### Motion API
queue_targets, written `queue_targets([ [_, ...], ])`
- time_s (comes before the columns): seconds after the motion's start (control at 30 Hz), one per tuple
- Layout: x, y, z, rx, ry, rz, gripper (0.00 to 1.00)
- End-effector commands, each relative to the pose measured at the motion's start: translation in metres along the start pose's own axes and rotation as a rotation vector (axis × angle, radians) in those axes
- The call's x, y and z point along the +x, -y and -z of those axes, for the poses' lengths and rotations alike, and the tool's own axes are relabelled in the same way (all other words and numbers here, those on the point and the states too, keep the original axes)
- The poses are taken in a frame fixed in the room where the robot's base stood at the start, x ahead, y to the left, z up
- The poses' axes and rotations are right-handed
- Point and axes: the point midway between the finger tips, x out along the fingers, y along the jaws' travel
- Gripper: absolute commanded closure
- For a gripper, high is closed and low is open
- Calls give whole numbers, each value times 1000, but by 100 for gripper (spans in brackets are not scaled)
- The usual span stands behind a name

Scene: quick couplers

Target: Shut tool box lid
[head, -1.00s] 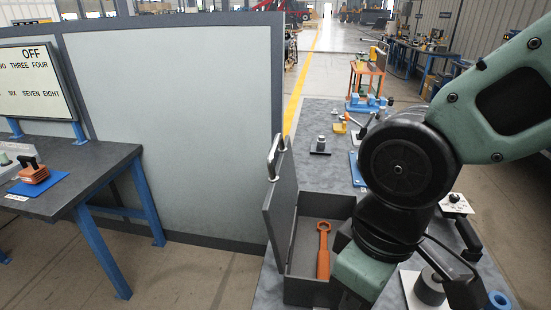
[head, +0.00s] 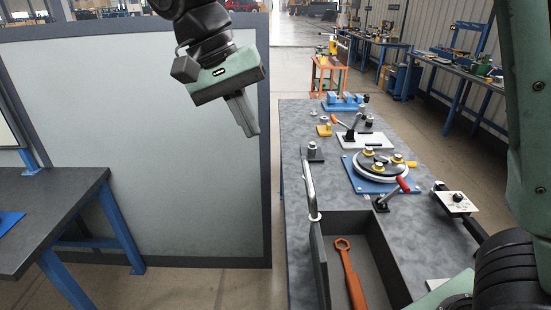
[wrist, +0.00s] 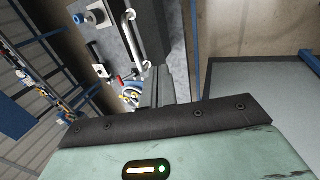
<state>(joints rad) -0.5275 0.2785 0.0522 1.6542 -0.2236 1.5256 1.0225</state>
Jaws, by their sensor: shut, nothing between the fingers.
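The grey tool box (head: 383,259) stands on the near part of the grey workbench in the head view. Its lid (head: 319,262) stands open, upright along the box's left side, with a metal bar handle (head: 309,186) on it. An orange wrench (head: 351,276) lies inside the box. My gripper (head: 248,122) is shut and empty. It hangs in the air to the left of the bench and lid, in front of the grey partition, apart from the box. In the wrist view the lid's handle (wrist: 131,40) shows beyond the shut fingers (wrist: 158,87).
Farther along the bench (head: 298,130) are a round fixture with yellow knobs (head: 376,163) on a blue plate, toggle clamps and a blue vise (head: 343,102). A grey partition (head: 140,150) stands behind my gripper. Another table (head: 60,205) is at the left.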

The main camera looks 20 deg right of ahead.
Motion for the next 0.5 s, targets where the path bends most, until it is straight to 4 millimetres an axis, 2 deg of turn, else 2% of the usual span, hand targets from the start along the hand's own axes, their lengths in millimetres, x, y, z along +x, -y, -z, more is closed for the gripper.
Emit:
queue_targets([
  [0.17,27,-2,-1,-2,4,-3,100],
  [0.5,96,-2,-2,-4,5,-3,100],
])
